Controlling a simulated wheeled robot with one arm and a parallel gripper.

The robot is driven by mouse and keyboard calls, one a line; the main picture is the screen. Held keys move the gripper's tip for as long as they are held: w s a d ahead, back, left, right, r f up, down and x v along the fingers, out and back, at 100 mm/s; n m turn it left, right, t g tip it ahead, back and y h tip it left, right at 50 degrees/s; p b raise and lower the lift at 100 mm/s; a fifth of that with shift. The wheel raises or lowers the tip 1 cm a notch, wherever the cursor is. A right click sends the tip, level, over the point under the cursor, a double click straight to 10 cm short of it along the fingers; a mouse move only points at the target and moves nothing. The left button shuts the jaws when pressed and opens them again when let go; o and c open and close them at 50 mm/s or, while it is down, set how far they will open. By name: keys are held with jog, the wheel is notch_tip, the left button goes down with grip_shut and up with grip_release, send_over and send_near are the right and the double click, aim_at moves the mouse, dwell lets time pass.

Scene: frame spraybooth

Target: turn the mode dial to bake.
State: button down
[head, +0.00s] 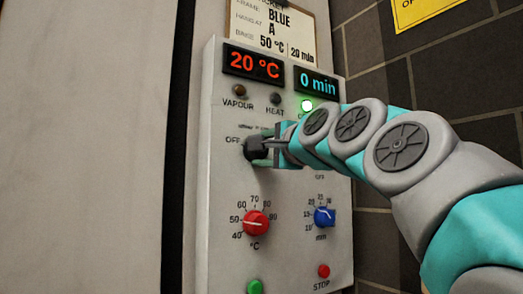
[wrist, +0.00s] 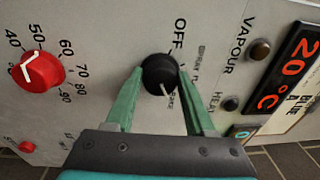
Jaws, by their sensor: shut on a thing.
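The black mode dial (head: 251,149) sits on the upper middle of the pale control panel. In the wrist view the mode dial (wrist: 158,73) has a white pointer line aimed down, towards the small label that seems to read BAKE (wrist: 172,103). OFF (wrist: 180,35) is printed on its other side, with a small, partly legible label between. My gripper (wrist: 160,69) is shut on the dial, one green finger on each side. In the head view my gripper (head: 262,149) reaches it from the right and hides part of the dial's markings.
The displays (head: 253,66) read 20 °C and 0 min. Below are a red temperature knob (head: 256,223), a blue minutes knob (head: 324,216), a green button (head: 254,286) and a red stop button (head: 323,271).

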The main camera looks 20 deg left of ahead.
jog(key=shift+c, duration=1.3)
grip_release()
jog(key=b+v, duration=0.1)
jog(key=v, duration=0.6)
jog(key=shift+s+d, duration=0.3)
jog(key=shift+d, duration=0.05)
jog(key=shift+f, duration=0.1)
